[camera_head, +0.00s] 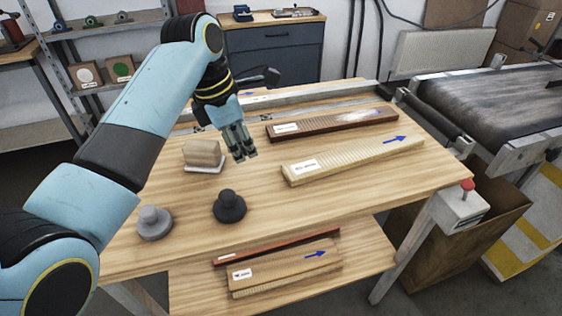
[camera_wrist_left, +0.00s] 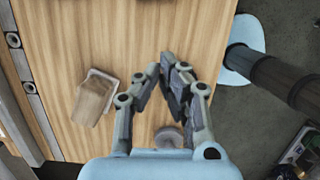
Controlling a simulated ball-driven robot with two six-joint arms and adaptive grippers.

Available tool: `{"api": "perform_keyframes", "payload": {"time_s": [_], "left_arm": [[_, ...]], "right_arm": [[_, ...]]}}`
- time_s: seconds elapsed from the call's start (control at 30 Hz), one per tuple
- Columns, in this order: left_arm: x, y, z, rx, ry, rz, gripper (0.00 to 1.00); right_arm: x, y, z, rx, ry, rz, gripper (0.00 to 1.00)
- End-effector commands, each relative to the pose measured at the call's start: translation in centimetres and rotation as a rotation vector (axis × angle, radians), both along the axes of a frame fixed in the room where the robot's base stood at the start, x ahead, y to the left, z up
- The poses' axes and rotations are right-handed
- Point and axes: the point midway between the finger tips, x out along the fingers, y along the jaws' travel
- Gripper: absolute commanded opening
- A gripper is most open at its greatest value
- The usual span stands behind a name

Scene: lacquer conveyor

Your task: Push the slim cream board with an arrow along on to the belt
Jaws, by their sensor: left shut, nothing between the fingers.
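The slim cream board (camera_head: 345,160) lies flat on the wooden table. It has a white label at its left end and a blue arrow at its right end pointing right. The belt (camera_head: 490,95) is a dark conveyor beyond the table's right edge, apart from the board. My left gripper (camera_head: 243,156) is shut and empty, fingers pointing down, left of the board's labelled end and apart from it. The left wrist view shows its closed fingers (camera_wrist_left: 168,68) over the table; the board does not show there. My right gripper is in neither view.
A dark brown board (camera_head: 330,125) lies behind the cream one. A tan block (camera_head: 201,152), a dark knob (camera_head: 229,205) and a grey knob (camera_head: 154,221) stand at the left. A red-button box (camera_head: 461,206) is at the right corner. More boards (camera_head: 285,272) lie on the lower shelf.

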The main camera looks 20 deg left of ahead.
Motion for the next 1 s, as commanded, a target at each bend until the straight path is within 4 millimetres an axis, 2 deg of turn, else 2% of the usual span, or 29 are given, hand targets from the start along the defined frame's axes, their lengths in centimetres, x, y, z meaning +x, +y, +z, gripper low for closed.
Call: {"api": "perform_keyframes", "payload": {"time_s": [0.13,0.37,0.47,0.57,0.7,1.0], "left_arm": [[0.1,-0.3,-1.4,-0.001,0.005,0.000,0.00],[0.7,-1.3,-6.0,-0.001,0.005,-0.001,0.00],[1.0,-1.7,-8.1,-0.001,0.005,0.000,0.00],[1.3,-2.0,-10.0,-0.001,0.005,0.000,0.00],[2.8,-4.0,-9.5,-0.003,0.000,-0.001,0.00],[3.7,-5.2,-9.6,0.000,0.000,0.000,0.00]], "right_arm": [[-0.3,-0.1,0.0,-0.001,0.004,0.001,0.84],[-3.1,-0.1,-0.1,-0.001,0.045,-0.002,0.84],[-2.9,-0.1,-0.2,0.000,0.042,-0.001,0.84],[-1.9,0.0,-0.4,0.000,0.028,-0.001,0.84],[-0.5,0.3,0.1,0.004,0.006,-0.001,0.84],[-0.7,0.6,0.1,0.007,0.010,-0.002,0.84]]}}
